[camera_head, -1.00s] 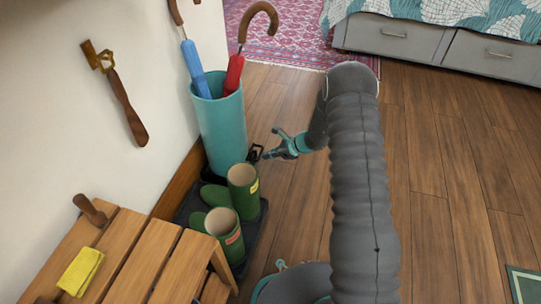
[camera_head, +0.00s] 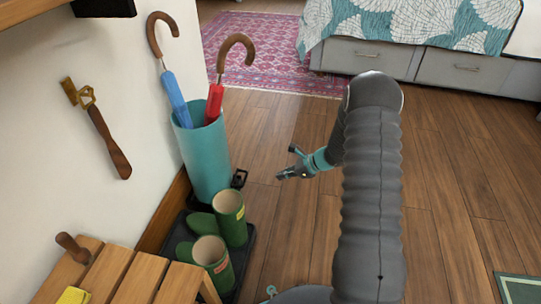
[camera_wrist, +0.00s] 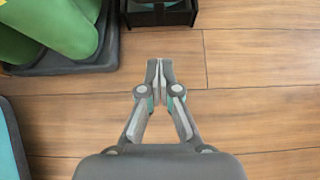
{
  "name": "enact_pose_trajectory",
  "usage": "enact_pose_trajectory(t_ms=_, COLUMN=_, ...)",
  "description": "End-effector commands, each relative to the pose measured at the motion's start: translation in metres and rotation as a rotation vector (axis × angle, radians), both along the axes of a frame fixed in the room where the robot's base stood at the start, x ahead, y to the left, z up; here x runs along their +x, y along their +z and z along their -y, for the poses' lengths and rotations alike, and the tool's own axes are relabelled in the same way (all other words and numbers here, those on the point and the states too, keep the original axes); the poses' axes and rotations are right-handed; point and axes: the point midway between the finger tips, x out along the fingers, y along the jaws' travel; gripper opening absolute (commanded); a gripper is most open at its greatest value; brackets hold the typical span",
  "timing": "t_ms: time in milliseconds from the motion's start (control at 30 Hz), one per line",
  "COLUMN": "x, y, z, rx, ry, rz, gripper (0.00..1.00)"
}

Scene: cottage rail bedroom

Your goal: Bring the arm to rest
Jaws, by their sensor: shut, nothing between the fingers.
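My gripper (camera_head: 283,174) hangs at the end of my grey arm, over the wooden floor to the right of the teal umbrella stand. In the wrist view my gripper (camera_wrist: 160,63) points at bare floorboards, its two fingertips together with nothing between them. It touches nothing that I can see. My sleeved arm fills the right middle of the head view and hides the floor behind it.
A teal stand (camera_head: 207,165) holds a blue umbrella (camera_head: 175,99) and a red umbrella (camera_head: 214,103). Green boots (camera_head: 229,218) stand on a dark tray (camera_head: 245,245). A slatted wooden bench (camera_head: 141,279) is at lower left. The floor (camera_head: 450,180) to the right is clear.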

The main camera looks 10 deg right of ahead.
Motion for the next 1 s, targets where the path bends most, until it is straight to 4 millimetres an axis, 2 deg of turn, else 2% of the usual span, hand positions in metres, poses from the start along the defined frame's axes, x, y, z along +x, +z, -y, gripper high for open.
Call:
enact_pose_trajectory(t_ms=300, x=-0.004, y=-0.001, z=0.000, rx=-0.025, ry=0.059, rz=0.042, gripper=0.00)
enact_pose_trajectory(t_ms=367, x=-0.016, y=-0.007, z=0.000, rx=-0.048, ry=0.125, rz=0.054, gripper=0.00)
enact_pose_trajectory(t_ms=467, x=-0.046, y=-0.018, z=-0.002, rx=-0.081, ry=0.245, rz=0.053, gripper=0.00)
enact_pose_trajectory(t_ms=533, x=-0.066, y=-0.016, z=-0.002, rx=-0.108, ry=0.336, rz=0.067, gripper=0.00)
enact_pose_trajectory(t_ms=767, x=-0.111, y=0.026, z=0.002, rx=-0.200, ry=0.602, rz=0.148, gripper=0.00)
enact_pose_trajectory(t_ms=867, x=-0.128, y=0.051, z=0.003, rx=-0.244, ry=0.712, rz=0.191, gripper=0.00)
enact_pose_trajectory(t_ms=1000, x=-0.153, y=0.095, z=0.007, rx=-0.321, ry=0.881, rz=0.263, gripper=0.00)
